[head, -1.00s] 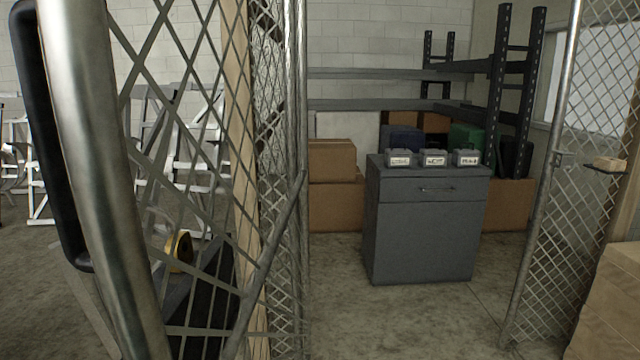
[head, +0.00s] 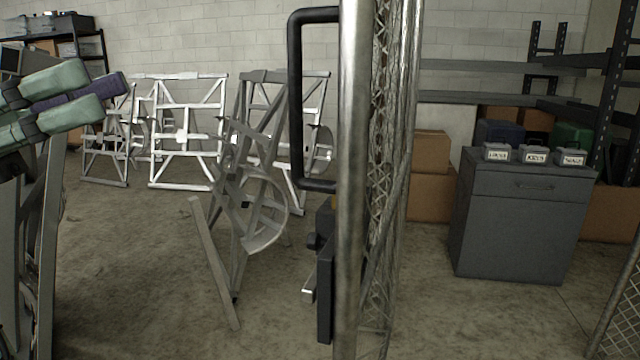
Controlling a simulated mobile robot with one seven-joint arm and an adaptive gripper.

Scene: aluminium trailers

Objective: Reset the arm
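No part of my arm or gripper shows in the head view, so I cannot see how the arm is posed or whether the gripper holds anything. Close in front of me stands a mesh gate (head: 355,180), seen almost edge-on. It has a steel pole and a black bar handle (head: 297,100) on its left side. A dark box-like piece with a small light lever (head: 325,275) shows low beside the pole; I cannot tell whether it is fixed to the gate.
A grey cabinet (head: 510,230) bearing three small labelled boxes (head: 535,154) stands behind the gate at right, near cardboard boxes (head: 430,195) and shelving. Metal frames (head: 185,135) stand at left. Green and purple padded items (head: 65,100) are close at far left.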

